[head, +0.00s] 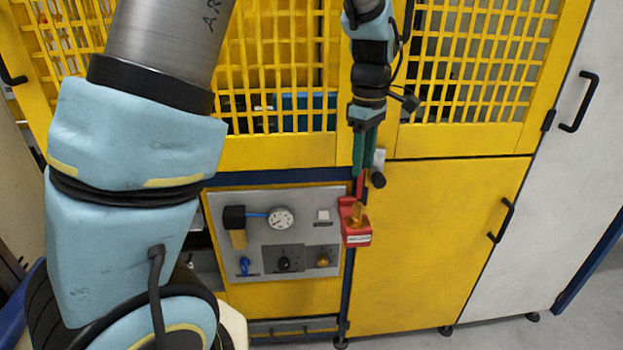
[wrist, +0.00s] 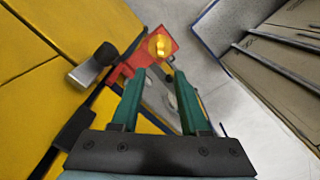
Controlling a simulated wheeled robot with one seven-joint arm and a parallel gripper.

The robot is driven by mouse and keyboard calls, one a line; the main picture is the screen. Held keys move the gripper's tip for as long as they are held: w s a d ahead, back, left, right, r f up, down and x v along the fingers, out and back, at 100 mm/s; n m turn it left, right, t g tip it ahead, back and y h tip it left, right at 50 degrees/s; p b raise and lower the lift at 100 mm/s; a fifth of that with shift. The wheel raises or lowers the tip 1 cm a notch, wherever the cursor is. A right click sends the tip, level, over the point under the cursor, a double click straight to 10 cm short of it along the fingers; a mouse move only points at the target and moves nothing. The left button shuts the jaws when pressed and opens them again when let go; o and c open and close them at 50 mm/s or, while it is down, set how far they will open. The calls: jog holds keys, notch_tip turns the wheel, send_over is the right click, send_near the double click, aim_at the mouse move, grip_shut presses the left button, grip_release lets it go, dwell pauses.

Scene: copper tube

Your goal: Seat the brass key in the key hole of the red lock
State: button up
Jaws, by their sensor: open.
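The red lock (head: 356,238) is mounted at the right edge of the grey control panel in the head view. It also shows in the wrist view (wrist: 128,68), beyond my fingertips. The brass key (head: 357,213) stands at the top of the lock, and its round bow shows in the wrist view (wrist: 160,45). I cannot tell how deep the key sits in the key hole. My gripper (head: 363,172) points down above the lock. Its green fingers are open, with nothing between them in the wrist view (wrist: 158,74), and appear apart from the key.
A latch with a black knob (head: 378,180) sticks out just right of my gripper; it shows left of the fingers in the wrist view (wrist: 106,54). The grey panel (head: 225,275) carries a gauge and knobs. Yellow mesh doors (head: 475,70) stand behind the arm.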

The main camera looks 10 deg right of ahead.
jog(key=s+a+f+m, duration=0.1)
jog(key=a+m, duration=0.3)
jog(key=a, duration=1.1)
jog(key=s+a+f+m+t, duration=0.1)
jog(key=s+a+f+m, duration=0.1)
jog(key=a, duration=1.3)
jog(key=s+m, duration=0.1)
jog(key=m, duration=0.1)
jog(key=shift+m+t, duration=0.3)
jog(key=shift+m, duration=0.1)
jog(key=shift+a, duration=0.1)
